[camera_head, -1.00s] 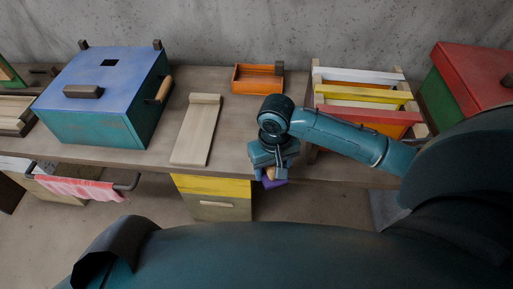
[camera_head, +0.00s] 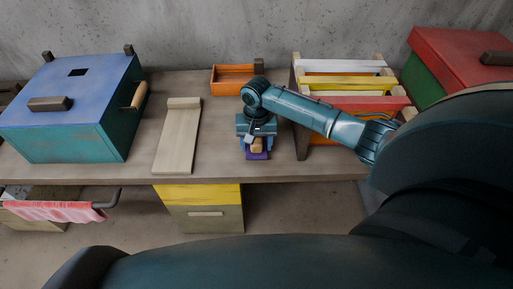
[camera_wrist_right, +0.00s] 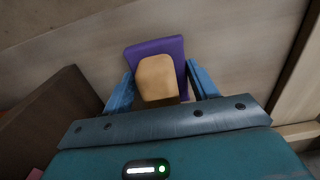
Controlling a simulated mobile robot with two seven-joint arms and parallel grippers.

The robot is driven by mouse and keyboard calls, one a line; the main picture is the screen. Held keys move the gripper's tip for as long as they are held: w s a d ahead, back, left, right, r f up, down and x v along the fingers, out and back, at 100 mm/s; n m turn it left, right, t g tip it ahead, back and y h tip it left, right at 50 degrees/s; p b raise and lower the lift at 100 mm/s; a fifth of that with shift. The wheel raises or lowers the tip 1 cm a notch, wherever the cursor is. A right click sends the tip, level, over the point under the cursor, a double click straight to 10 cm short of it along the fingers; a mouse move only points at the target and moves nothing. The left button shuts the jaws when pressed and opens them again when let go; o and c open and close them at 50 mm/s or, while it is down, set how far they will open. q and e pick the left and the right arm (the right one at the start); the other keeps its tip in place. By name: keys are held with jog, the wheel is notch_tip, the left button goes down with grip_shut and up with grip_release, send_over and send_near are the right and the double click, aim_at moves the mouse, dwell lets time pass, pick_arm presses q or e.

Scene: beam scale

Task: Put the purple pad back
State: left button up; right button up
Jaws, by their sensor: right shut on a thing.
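The purple pad (camera_head: 257,155) has a tan wooden grip block (camera_head: 257,145) on it. My right gripper (camera_head: 257,144) is shut on this block and holds the pad near the front edge of the bench, between the wooden board and the frame rack. In the right wrist view the pad (camera_wrist_right: 155,47) shows behind the block (camera_wrist_right: 157,78), with the blue fingers of my right gripper (camera_wrist_right: 160,86) on both sides. The pad appears close to the bench top; I cannot tell whether it touches. My left gripper is not in view.
The bench (camera_head: 215,135) carries a blue-teal box (camera_head: 75,115), a pale wooden board (camera_head: 178,140), an orange tray (camera_head: 234,80), a rack with coloured frames (camera_head: 345,83) and a red-topped box (camera_head: 455,60). The rack stands close right of my gripper. Bare bench lies behind and left of it.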

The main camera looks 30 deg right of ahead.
jog(key=shift+f, duration=1.15)
jog(key=shift+f, duration=0.15)
jog(key=o, duration=0.9)
notch_tip(320, 180, up, 12)
jog(key=shift+r+p, duration=0.2)
jog(key=shift+p, duration=0.25)
